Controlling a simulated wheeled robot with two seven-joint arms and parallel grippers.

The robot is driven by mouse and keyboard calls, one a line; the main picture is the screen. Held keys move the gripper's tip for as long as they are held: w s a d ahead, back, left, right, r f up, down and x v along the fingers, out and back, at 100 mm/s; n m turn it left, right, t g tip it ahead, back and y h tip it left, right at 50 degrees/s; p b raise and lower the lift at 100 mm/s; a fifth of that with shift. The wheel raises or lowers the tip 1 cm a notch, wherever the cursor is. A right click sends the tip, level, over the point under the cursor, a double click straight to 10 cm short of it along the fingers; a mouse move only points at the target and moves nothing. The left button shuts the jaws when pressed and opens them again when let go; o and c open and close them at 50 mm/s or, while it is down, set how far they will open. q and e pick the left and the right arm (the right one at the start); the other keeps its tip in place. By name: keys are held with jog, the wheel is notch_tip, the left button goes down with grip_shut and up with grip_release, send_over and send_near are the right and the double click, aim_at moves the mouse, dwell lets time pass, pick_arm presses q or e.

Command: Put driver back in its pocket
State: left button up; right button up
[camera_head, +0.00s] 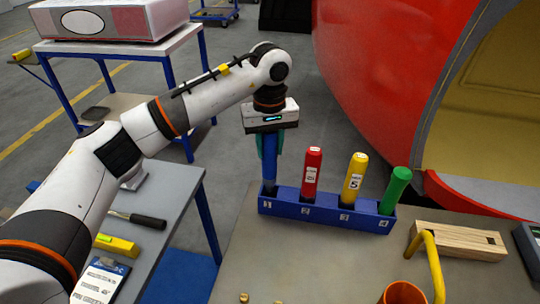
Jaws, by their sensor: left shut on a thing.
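The blue driver rack (326,214) stands on the grey table, with numbered pockets along its front. My left gripper (269,132) points down above the leftmost pocket, marked 1. It is shut on a blue-handled driver (269,165), which is upright with its lower end at or in pocket 1; how deep it sits I cannot tell. A red driver (311,172), a yellow driver (353,177) and a green driver (395,190) stand in the other pockets, the green one tilted right. My right gripper is not in view.
A wooden block (458,241), a yellow hooked bar (433,262) and an orange cup (403,293) are at the right of the table. A large red nosecone (385,75) rises behind. A side table (170,215) at left holds a black-handled tool (140,219).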

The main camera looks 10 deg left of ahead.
aim_at(270, 156)
pick_arm(q)
notch_tip(270, 156, down, 3)
jog(key=shift+f+p, duration=0.1)
jog(key=shift+p, duration=0.4)
jog(key=shift+f, duration=0.1)
jog(key=o, duration=1)
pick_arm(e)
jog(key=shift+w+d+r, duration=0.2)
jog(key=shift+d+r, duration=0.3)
pick_arm(q)
jog(key=shift+r+b, duration=0.3)
jog(key=shift+r, duration=0.05)
notch_tip(270, 156, up, 11)
jog(key=b, duration=0.2)
jog(key=shift+r+b, duration=0.15)
jog(key=shift+b, duration=0.25)
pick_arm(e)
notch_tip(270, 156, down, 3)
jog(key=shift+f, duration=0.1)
